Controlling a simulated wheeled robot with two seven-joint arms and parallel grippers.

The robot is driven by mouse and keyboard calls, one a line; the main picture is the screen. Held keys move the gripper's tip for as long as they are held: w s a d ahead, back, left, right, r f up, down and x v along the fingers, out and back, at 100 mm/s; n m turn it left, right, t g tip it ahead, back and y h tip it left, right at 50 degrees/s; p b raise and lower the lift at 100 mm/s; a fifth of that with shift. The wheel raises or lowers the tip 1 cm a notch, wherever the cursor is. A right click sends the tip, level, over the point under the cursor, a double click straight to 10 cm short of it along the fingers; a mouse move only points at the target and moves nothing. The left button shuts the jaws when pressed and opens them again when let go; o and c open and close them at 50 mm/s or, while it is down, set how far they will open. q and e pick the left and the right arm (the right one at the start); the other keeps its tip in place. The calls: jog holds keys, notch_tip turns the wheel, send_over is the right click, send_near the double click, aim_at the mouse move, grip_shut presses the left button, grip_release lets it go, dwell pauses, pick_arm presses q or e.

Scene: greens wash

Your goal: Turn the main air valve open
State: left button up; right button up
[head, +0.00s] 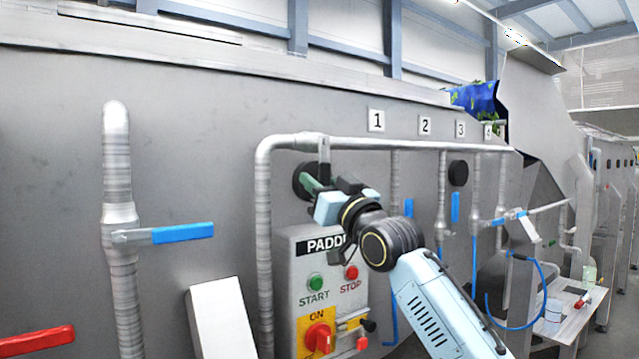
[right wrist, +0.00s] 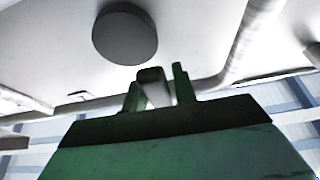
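No label in view names the main air valve. A large blue lever (head: 183,233) lies level across a vertical pipe at the left of the head view. A red lever (head: 37,340) shows at the lower left edge. My right gripper (head: 309,184) is by the wall under the horizontal pipe (head: 400,145), near a short grey upright piece (head: 324,152) and a dark round disc (head: 300,172). In the right wrist view its green fingers (right wrist: 166,88) stand apart, with a pale gap between them; I see nothing clearly held. My left gripper is out of view.
Below my right gripper is a control box (head: 332,262) with START, STOP and ON controls. Smaller blue levers (head: 455,207) hang on pipes under numbered plates (head: 425,125). A second dark disc (head: 458,173) is on the wall. A small table (head: 560,318) stands at right.

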grip_shut()
jog(key=d+n+g+y+p, duration=0.1)
jog(key=n+p, duration=0.2)
jog(key=w+d+r+n+g+y+p, duration=0.1)
jog(key=n+p, duration=0.2)
jog(key=w+d+n+g+y+p, duration=0.1)
jog(key=n+g+p, duration=0.1)
jog(key=n+p, duration=0.1)
jog(key=shift+w+d+r+n+p, duration=0.25)
jog(key=shift+n+p, duration=0.15)
dwell(0.5)
jog(key=shift+o, duration=1.8)
grip_release()
jog(key=shift+f, duration=0.1)
